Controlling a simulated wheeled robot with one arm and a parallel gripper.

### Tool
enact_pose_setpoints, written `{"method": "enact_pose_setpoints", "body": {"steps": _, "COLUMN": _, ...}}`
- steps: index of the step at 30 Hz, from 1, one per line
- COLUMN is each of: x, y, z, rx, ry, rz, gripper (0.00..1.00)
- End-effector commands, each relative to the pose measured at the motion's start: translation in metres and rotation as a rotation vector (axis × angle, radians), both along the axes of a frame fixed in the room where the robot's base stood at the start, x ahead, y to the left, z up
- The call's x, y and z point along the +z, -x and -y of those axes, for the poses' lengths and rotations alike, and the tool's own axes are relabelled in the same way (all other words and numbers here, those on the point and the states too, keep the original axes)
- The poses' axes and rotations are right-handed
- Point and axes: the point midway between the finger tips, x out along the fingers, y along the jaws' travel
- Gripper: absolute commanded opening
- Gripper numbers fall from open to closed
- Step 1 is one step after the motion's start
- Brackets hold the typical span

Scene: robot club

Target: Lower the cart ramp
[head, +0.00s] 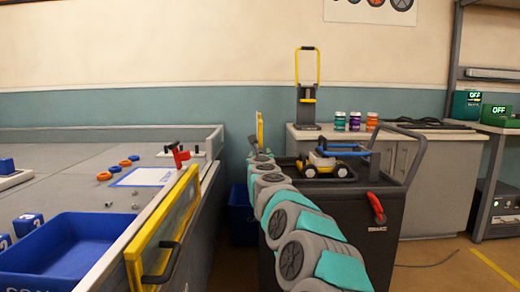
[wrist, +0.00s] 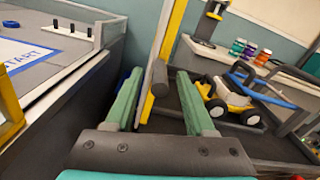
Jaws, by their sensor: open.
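The dark cart (head: 390,212) stands right of my arm, with a wheeled toy robot on top. Its upright ramp shows as a narrow yellow-edged panel (head: 259,128) at the cart's left side, seen nearly edge-on. In the wrist view the raised ramp (wrist: 172,38) stands ahead of my gripper, with a dark grey bar handle (wrist: 158,78) on its near face. My gripper (wrist: 159,75) is open, its green fingers on either side of the handle; I cannot tell whether they touch it. In the head view my arm hides the gripper.
A walled table (head: 205,190) stands left, with a blue bin (head: 75,245) and a yellow-framed panel (head: 165,235) with a handle on its near side. The toy robot (head: 325,165) sits on the cart. A red lever (head: 376,207) is on the cart's front. A cabinet (head: 435,190) stands behind.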

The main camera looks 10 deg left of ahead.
Motion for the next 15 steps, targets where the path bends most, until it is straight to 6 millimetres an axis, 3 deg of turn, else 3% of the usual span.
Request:
{"method": "enact_pose_setpoints", "body": {"steps": 6, "x": 0.001, "y": -0.017, "z": -0.002, "rx": 0.0, "ry": 0.005, "rz": -0.002, "gripper": 0.55}}
{"method": "enact_pose_setpoints", "body": {"steps": 15, "x": 0.0, "y": -0.024, "z": -0.003, "rx": 0.001, "ry": 0.0, "rz": -0.001, "gripper": 0.55}}
